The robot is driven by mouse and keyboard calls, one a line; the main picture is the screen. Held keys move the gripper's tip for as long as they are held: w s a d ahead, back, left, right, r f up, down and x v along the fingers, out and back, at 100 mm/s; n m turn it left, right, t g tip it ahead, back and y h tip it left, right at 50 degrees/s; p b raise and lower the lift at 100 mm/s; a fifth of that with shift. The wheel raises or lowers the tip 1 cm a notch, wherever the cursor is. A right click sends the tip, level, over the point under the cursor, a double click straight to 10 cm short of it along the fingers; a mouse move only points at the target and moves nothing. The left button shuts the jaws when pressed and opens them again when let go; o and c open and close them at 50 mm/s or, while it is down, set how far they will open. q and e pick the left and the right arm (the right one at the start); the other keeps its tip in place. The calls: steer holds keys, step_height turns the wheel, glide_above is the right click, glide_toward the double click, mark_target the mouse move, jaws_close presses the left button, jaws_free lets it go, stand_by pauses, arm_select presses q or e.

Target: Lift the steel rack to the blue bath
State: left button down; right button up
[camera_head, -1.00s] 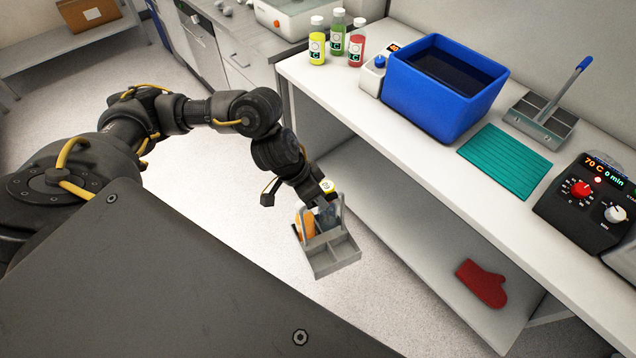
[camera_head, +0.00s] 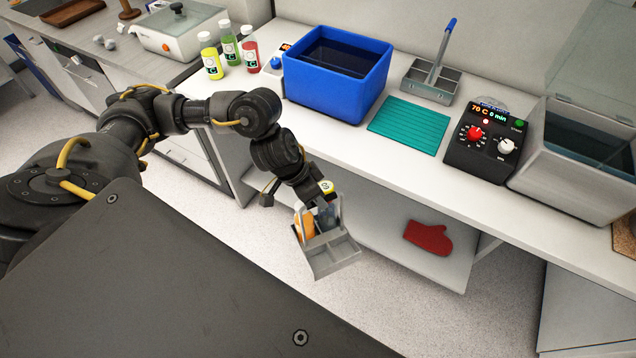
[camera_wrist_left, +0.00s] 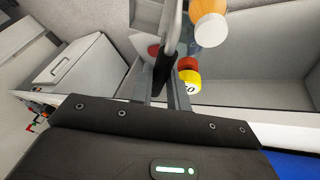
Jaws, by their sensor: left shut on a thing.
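My left gripper (camera_head: 326,197) is shut on the handle of a steel rack (camera_head: 333,258), which hangs tilted below it in front of the bench, clear of the floor. An orange bottle (camera_head: 304,226) stands in the rack. The blue bath (camera_head: 320,95), holding dark liquid, stands on the bench, above and beyond the rack. My right gripper is out of view.
A second steel rack with a blue handle (camera_head: 428,88) stands behind a green mat (camera_head: 408,126). Capped bottles (camera_head: 230,50) stand left of the bath. A control box (camera_head: 483,140) and a steel bath (camera_head: 570,170) are at right. A red mitt (camera_head: 428,237) lies on the lower shelf.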

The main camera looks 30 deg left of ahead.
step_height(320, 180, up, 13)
steer(key=p, duration=1.1)
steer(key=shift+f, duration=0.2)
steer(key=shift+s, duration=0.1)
